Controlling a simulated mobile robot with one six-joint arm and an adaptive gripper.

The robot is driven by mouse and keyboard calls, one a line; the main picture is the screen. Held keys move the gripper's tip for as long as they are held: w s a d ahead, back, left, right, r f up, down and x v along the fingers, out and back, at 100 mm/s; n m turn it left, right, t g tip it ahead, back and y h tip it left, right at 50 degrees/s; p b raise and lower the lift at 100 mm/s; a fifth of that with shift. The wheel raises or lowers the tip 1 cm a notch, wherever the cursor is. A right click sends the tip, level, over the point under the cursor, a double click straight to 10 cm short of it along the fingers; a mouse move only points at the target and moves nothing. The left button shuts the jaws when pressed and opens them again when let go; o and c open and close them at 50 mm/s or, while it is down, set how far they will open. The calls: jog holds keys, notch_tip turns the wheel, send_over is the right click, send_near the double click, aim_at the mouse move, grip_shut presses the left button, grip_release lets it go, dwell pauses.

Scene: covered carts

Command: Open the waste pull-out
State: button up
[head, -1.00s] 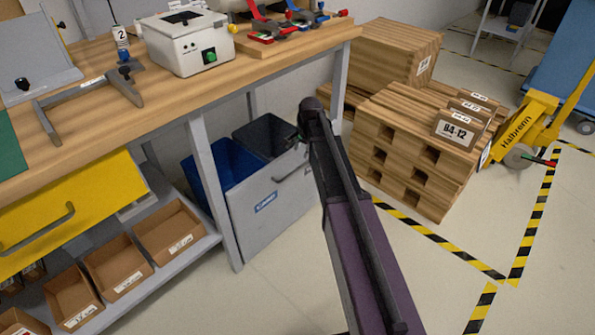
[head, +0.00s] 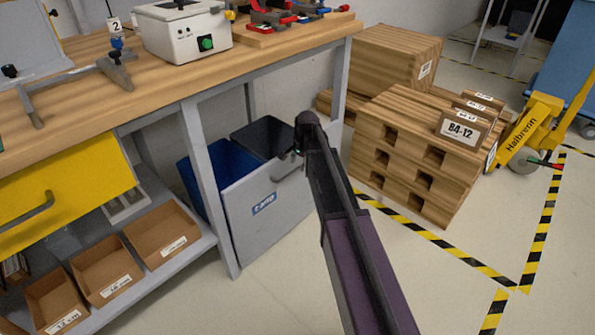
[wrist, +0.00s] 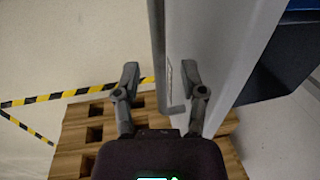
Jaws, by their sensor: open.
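The waste pull-out (head: 262,207) is a grey-fronted unit under the workbench with a blue bin (head: 228,162) and a dark bin (head: 265,135) in it. It stands out partly from under the bench, so both bin tops show. Its bar handle (head: 289,168) is on the front, partly behind my arm in the head view. In the wrist view the handle (wrist: 172,109) lies between the fingers of my gripper (wrist: 165,82), which is open. The fingers are on either side of the handle; I cannot tell whether they touch it. In the head view my gripper is mostly hidden by my arm.
The workbench (head: 80,110) carries a white device (head: 182,37) and has a yellow drawer (head: 65,190) on the left. Cardboard trays (head: 105,274) sit on the lower shelf. Wooden pallets (head: 420,160) stand at right. Floor in front of the pull-out is clear.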

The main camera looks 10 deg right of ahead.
jog(key=shift+w+f+b, duration=0.1)
jog(key=shift+f+b, duration=0.45)
jog(key=shift+f, duration=0.25)
grip_shut()
